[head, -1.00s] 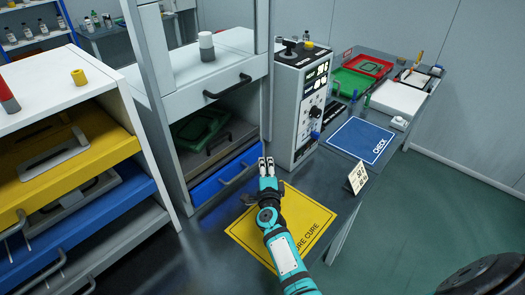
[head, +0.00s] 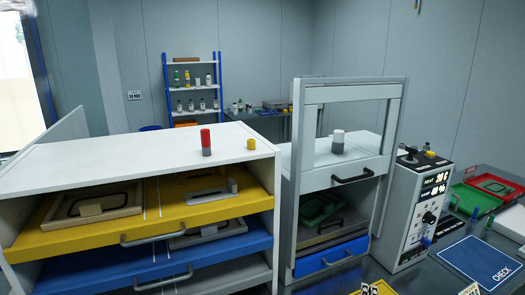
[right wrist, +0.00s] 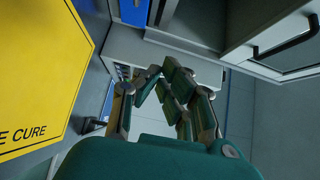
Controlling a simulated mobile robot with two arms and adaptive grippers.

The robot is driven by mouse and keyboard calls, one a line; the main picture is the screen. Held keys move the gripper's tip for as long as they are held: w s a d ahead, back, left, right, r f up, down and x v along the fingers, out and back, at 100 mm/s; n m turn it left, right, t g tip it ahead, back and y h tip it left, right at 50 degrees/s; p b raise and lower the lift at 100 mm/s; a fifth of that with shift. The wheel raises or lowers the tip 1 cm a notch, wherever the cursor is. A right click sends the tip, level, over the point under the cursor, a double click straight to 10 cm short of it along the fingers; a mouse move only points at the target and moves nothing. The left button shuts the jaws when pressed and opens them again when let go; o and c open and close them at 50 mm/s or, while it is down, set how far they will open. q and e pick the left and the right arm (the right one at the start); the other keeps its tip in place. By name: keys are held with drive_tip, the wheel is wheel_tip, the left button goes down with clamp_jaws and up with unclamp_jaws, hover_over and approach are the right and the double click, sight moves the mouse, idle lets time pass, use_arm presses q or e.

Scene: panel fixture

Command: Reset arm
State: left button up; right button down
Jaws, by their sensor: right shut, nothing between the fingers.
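My right gripper (head: 370,289) just shows at the bottom edge of the head view, with only its fingertips in the picture, over the yellow mat (head: 387,286). In the right wrist view the right gripper (right wrist: 160,72) has its fingers drawn together, with nothing held between them. The yellow mat with "CURE" lettering (right wrist: 40,75) lies at the left of that view, apart from the fingers. The rest of my right arm is out of the head view. My left gripper shows in neither view.
A white cabinet (head: 130,160) with yellow and blue drawers stands at left. A grey cabinet (head: 330,182) with a raised frame stands centre-right, beside a control box (head: 415,215). A blue CHECK mat (head: 478,262) and red and green trays (head: 490,190) lie at right.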

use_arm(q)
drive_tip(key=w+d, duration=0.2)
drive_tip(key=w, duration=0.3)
use_arm(e)
drive_tip(key=s+a+f+n+g+y, duration=0.3)
drive_tip(key=s+a+n+g+y, duration=0.2)
drive_tip(key=s+a+n+y, duration=0.9)
drive_tip(key=s+d+f+n+g+h, duration=0.15)
drive_tip(key=s+n+g+h, duration=0.3)
drive_tip(key=s, duration=0.75)
drive_tip(key=s+d+n+g+h, duration=0.35)
drive_tip(key=s+n, duration=0.25)
drive_tip(key=s, duration=0.6)
wheel_tip(320, 180, down, 28)
drive_tip(key=s+g+y+b, duration=0.1)
drive_tip(key=b, duration=0.1)
use_arm(q)
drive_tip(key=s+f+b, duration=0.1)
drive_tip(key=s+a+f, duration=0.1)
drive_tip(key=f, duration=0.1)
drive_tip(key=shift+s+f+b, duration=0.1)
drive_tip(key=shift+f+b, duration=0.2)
drive_tip(key=shift+b, duration=0.1)
use_arm(e)
drive_tip(key=s+d+f+g, duration=0.1)
drive_tip(key=s+d+f, duration=0.1)
drive_tip(key=s+f, duration=1.4)
drive_tip(key=shift+s+d+f+g, duration=0.3)
drive_tip(key=shift+s+d+f, duration=0.1)
drive_tip(key=shift+f, duration=0.3)
